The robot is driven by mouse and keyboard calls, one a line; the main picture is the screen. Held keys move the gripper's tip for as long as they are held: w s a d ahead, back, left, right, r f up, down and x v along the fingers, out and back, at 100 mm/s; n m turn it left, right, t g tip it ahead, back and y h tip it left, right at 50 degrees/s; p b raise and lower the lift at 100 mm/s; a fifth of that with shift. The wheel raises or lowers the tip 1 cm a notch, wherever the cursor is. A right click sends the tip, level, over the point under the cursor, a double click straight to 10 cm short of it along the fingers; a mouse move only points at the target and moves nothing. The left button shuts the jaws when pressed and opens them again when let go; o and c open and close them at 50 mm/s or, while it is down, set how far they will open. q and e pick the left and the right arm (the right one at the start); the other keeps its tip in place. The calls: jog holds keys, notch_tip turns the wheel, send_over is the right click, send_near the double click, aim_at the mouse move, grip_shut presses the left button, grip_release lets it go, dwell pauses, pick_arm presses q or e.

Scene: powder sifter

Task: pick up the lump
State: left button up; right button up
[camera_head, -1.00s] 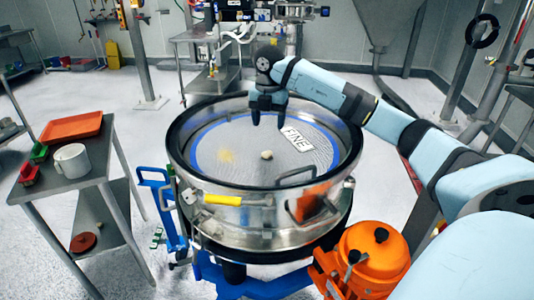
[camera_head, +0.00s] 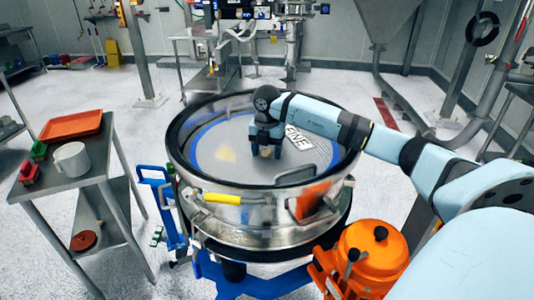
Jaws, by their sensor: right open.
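The lump (camera_head: 266,152) is a small tan piece on the grey mesh of the round sifter (camera_head: 240,181), near the middle of its floor. My right gripper (camera_head: 265,153) reaches down into the sifter from the right. Its fingers are open and stand on either side of the lump, which shows between the fingertips. I cannot tell whether a finger touches it. My left gripper is not in view.
A white FINE label (camera_head: 298,138) lies beside the gripper on the mesh. The steel rim (camera_head: 176,165) surrounds the work area. A side table (camera_head: 75,178) at left holds an orange tray (camera_head: 72,126) and a white mug (camera_head: 71,159). An orange motor (camera_head: 372,258) stands front right.

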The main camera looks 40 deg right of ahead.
aim_at(267, 150)
jog(key=c, duration=1)
jog(key=shift+r, duration=0.1)
notch_tip(267, 150, up, 20)
jog(key=p, duration=0.1)
